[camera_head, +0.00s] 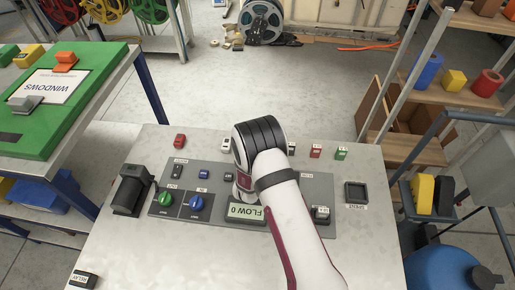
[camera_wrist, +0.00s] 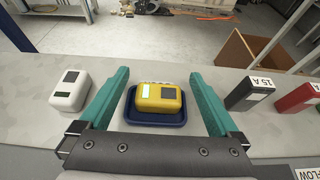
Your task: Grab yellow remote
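The yellow remote (camera_wrist: 160,97) lies in a small dark blue tray (camera_wrist: 157,121) in the wrist view. It has a dark square and a pale label on its face. My gripper (camera_wrist: 159,78) is open, with one teal finger on each side of the tray and the remote. A gap shows between each finger and the remote, and nothing is held. In the head view my white arm and dark wrist hide the remote, the tray and the fingers.
A white block (camera_wrist: 70,90) lies left of the left finger. A dark labelled block (camera_wrist: 249,94) and a red one (camera_wrist: 297,98) stand to the right. The head view shows a control panel (camera_head: 318,184) with knobs, and a black box (camera_head: 132,190) on the bench.

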